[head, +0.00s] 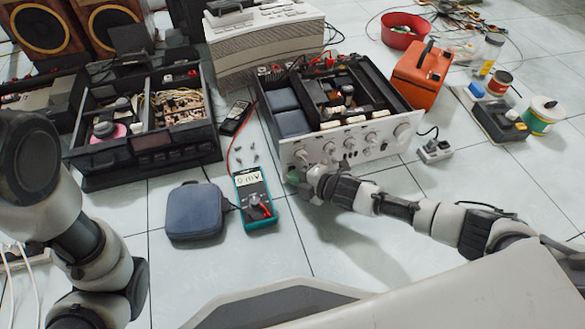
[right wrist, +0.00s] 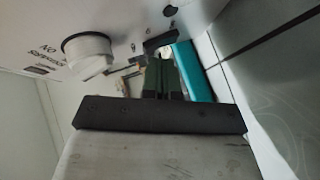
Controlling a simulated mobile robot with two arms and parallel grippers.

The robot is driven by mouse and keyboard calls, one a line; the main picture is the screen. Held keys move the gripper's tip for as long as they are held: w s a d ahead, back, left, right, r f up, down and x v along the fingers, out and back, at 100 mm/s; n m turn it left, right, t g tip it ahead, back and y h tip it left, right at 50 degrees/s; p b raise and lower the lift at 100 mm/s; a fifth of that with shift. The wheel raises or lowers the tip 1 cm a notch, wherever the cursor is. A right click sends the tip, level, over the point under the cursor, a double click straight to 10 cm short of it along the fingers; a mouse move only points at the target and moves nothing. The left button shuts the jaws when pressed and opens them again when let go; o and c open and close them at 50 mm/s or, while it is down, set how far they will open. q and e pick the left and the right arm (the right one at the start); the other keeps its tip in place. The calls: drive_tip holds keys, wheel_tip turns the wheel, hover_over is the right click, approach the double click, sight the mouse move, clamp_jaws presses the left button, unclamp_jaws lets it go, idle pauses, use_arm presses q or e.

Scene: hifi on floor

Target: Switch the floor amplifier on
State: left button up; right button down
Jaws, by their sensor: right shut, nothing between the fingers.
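The floor amplifier (head: 352,138) stands on the tiles with its lid off and its silver front panel facing me. The panel has a row of knobs. My right gripper (head: 293,177) is low at the left end of the panel, shut and empty, with greenish fingertips. In the right wrist view the shut fingers (right wrist: 162,78) are beside the panel (right wrist: 40,28), near a dark lever-like part (right wrist: 160,42). I cannot tell whether they touch it. A pale knob (right wrist: 88,52) and the printed word "ON" show there. My left gripper is out of view; only the left arm shows.
A teal multimeter (head: 262,215) and a blue-grey pouch (head: 193,212) lie left of my right gripper. Another opened unit (head: 205,150) stands at left. An orange case (head: 420,75) and a power strip (head: 434,151) are at right. Floor in front of the amplifier is mostly clear.

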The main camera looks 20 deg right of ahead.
drive_tip(key=shift+w, duration=0.1)
idle(0.4)
drive_tip(key=shift+s+f+p, duration=0.1)
drive_tip(key=shift+s+p, duration=0.45)
drive_tip(key=shift+s, duration=0.15)
drive_tip(key=shift+s+p, duration=0.4)
drive_tip(key=shift+s, duration=0.15)
drive_tip(key=shift+s+f+p, duration=0.1)
drive_tip(key=shift+s+p, duration=0.65)
drive_tip(key=shift+s, duration=0.5)
drive_tip(key=shift+s+d+f, duration=0.1)
drive_tip(key=shift+s+f, duration=0.1)
drive_tip(key=shift+s, duration=0.5)
